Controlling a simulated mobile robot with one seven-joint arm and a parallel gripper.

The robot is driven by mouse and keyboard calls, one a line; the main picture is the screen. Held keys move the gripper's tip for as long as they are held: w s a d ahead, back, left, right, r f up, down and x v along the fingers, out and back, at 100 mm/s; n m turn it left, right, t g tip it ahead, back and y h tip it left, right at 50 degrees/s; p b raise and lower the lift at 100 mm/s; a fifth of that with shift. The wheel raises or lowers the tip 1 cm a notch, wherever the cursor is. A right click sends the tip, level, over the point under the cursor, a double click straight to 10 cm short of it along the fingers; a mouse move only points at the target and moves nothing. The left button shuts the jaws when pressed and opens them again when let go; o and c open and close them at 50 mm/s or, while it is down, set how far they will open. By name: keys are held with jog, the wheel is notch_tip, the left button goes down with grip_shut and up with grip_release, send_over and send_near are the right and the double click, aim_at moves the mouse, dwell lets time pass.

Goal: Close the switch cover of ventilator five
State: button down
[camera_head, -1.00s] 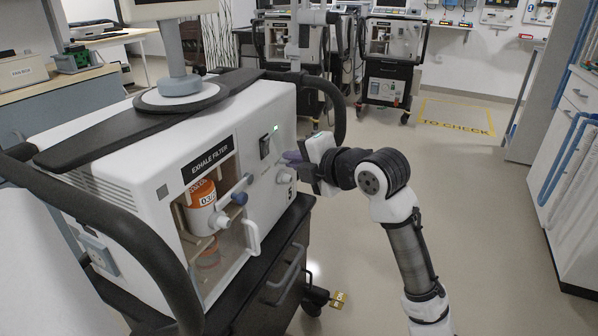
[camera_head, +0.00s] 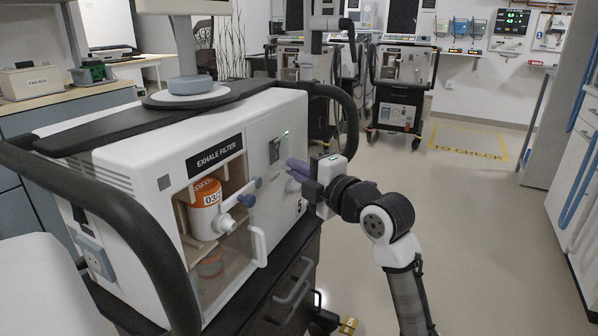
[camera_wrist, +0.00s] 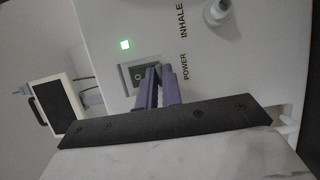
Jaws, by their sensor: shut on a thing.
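In the wrist view the switch (camera_wrist: 138,74) shows as a grey-framed square with a dark middle, next to the word POWER. My gripper (camera_head: 290,164) reaches in from the right, its purple fingertips at the edge of the switch frame. The fingers (camera_wrist: 157,72) are shut on the switch cover, which they mostly hide; its angle cannot be told.
A dark curved handle (camera_head: 350,120) stands behind my wrist. More ventilators (camera_head: 402,75) stand at the back. The floor on the right is clear up to the white cabinets.

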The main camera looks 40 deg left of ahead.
jog(key=c, duration=1.6)
grip_release()
jog(key=shift+a, duration=0.1)
jog(key=shift+o, duration=0.2)
jog(key=s+d, duration=0.2)
jog(key=d, duration=1.1)
jog(key=shift+d, duration=0.4)
jog(key=shift+f, duration=0.1)
